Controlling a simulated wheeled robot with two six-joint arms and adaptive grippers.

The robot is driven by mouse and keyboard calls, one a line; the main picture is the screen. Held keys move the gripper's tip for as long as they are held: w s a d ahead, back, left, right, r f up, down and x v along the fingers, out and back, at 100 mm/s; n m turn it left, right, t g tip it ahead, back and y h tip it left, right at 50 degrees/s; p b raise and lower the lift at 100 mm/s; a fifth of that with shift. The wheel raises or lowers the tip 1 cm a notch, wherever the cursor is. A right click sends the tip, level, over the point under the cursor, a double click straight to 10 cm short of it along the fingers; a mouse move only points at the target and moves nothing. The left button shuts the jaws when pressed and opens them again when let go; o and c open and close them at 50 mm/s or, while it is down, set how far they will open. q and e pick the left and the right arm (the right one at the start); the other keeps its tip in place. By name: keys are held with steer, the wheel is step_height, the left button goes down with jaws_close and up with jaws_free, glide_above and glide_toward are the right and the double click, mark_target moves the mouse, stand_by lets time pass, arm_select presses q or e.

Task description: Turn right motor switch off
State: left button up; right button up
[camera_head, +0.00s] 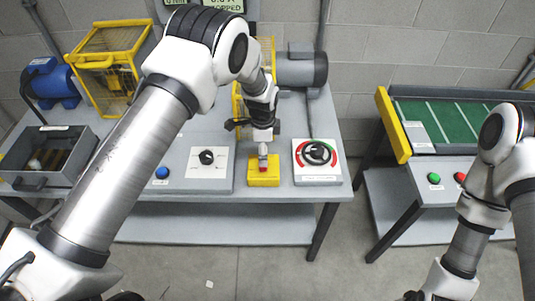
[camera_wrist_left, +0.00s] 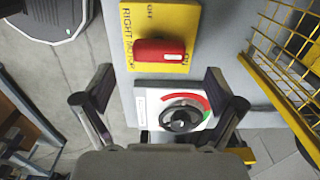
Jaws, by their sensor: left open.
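The right motor switch (camera_head: 264,175) is a yellow box on the front of the workbench. In the left wrist view its yellow plate (camera_wrist_left: 168,18) reads RIGHT MOTOR, with OFF at the top and ON at the right. Its red handle (camera_wrist_left: 158,51) lies crosswise, its white-marked end at the ON side. In the head view the red handle (camera_head: 263,163) is just below my left gripper (camera_head: 262,145). In the wrist view my left gripper (camera_wrist_left: 158,84) is open and empty, its fingers apart from the handle. My right gripper is below the head view's edge.
A black handwheel on a white panel (camera_head: 334,172) is right of the switch. A panel with a black knob (camera_head: 207,157) and a blue button (camera_head: 162,172) are left. Yellow wire guards (camera_head: 105,55), a grey motor (camera_head: 302,70) and an open tray (camera_head: 50,155) share the bench.

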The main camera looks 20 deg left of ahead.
arm_select(q)
step_height(320, 180, down, 4)
steer(key=shift+s+r+p, duration=0.1)
steer(key=shift+p, duration=0.4)
steer(key=shift+d+f, duration=0.1)
steer(key=shift+f, duration=0.2)
steer(key=c, duration=1.1)
steer(key=shift+c, duration=0.2)
